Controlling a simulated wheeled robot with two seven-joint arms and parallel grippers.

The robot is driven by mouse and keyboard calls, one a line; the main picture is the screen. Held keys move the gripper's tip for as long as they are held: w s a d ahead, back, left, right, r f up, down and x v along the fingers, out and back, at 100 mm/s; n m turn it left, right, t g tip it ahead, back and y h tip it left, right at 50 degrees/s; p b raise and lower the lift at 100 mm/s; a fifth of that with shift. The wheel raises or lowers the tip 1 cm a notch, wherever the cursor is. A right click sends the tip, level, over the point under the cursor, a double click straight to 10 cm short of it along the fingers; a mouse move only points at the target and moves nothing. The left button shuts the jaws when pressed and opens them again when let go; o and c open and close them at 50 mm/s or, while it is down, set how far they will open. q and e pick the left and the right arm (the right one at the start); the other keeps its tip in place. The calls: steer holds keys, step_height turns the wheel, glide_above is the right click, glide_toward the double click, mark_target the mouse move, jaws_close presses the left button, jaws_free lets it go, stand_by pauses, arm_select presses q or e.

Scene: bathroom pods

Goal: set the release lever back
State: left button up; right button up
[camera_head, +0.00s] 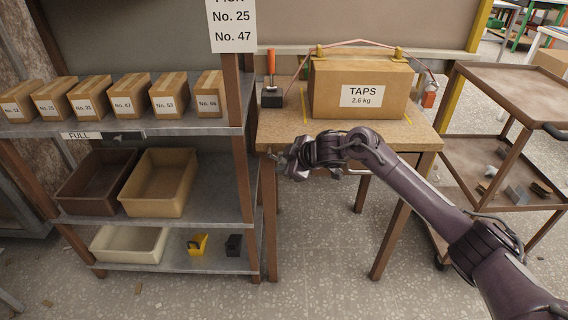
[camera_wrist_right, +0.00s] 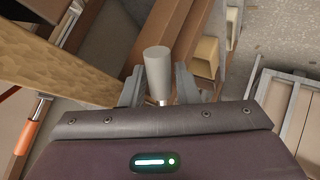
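A lever with an orange-red handle (camera_head: 271,62) stands upright on a black base (camera_head: 272,98) at the back left of the wooden table. The orange handle also shows at the left of the right wrist view (camera_wrist_right: 36,124). My right gripper (camera_head: 282,161) is at the table's front left corner, in front of and below that lever, pointing left. In the wrist view its fingers (camera_wrist_right: 160,88) are apart, with a grey cylindrical knob (camera_wrist_right: 157,65) on a thin metal stem between them. Gaps seem to show beside the knob; contact is unclear. My left gripper is out of view.
The table (camera_head: 285,133) carries a large TAPS carton (camera_head: 385,85) with a pinkish rod above it. A metal shelf (camera_head: 215,130) with small cartons and bins stands close on the left. A brown trolley (camera_head: 510,85) stands right. Floor in front is clear.

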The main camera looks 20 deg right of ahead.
jaws_close()
